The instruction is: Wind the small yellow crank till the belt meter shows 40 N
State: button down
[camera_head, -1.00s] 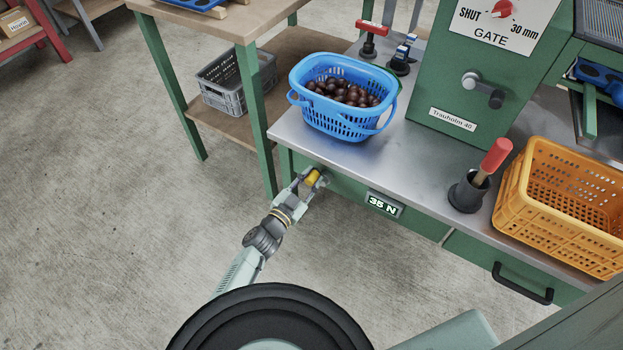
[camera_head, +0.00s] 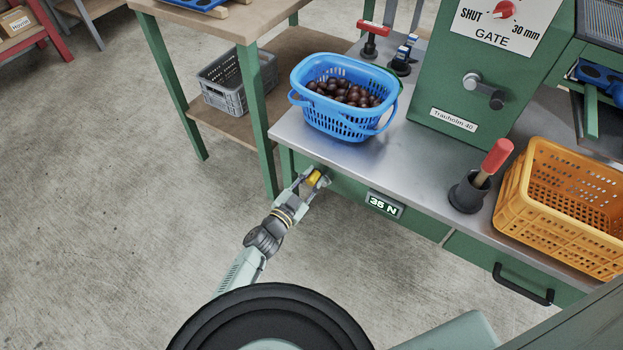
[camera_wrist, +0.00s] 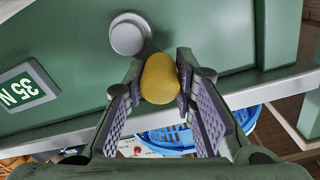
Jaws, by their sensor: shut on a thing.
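The small yellow crank (camera_head: 314,178) sits on the green front panel of the bench, below the left end of the steel top. In the wrist view its yellow knob (camera_wrist: 159,78) lies between my fingers, beside a round grey hub (camera_wrist: 129,36). My gripper (camera_head: 307,179) is shut on the yellow knob; its two pads (camera_wrist: 160,95) flank it in the wrist view.
A blue basket of chestnuts (camera_head: 300,96) stands on the steel top above the crank. A red-handled tool in a black cup (camera_head: 466,194) and an orange crate (camera_head: 520,190) stand to the right. A green table leg (camera_head: 257,120) is close left of the crank.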

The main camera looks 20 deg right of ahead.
jog(key=shift+s+d, duration=0.3)
jog(key=shift+d, duration=0.2)
jog(key=c, duration=1.5)
grip_release()
jog(key=shift+c, duration=0.2)
jog(key=shift+o, duration=1.2)
jog(key=shift+w, duration=0.1)
jog(key=shift+a, duration=0.1)
jog(key=shift+a, duration=0.15)
jog(key=shift+a, duration=0.2)
jog(key=v, duration=1.1)
jog(key=shift+s+a, duration=0.2)
